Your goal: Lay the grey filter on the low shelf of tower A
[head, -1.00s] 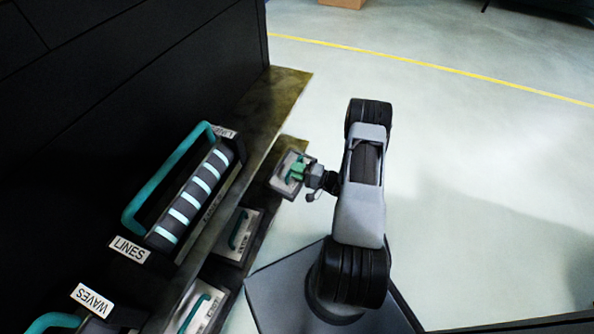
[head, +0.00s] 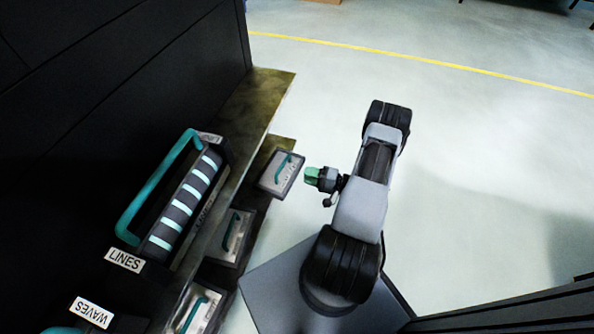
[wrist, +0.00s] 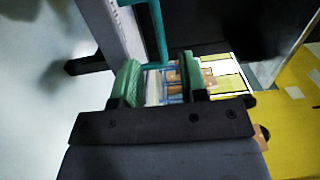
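The grey filter (head: 281,172), a flat box with a teal handle on its face, is at the far end of the low shelf (head: 284,142), next to the shelf's outer edge. How fully the shelf supports it is hard to tell. My gripper (head: 311,177) is just right of the filter, apart from it and empty. In the wrist view my green fingertips (wrist: 160,82) are spread, with the teal handle (wrist: 158,30) beyond them and the grey face (wrist: 108,30) at upper left. No tower letter is readable.
Two similar handled boxes, one (head: 236,238) and another (head: 203,311), sit nearer on the low level. The upper shelf (head: 262,95) overhangs it and carries a striped unit (head: 187,207) by a LINES label (head: 124,260). Open floor (head: 480,200) lies to the right.

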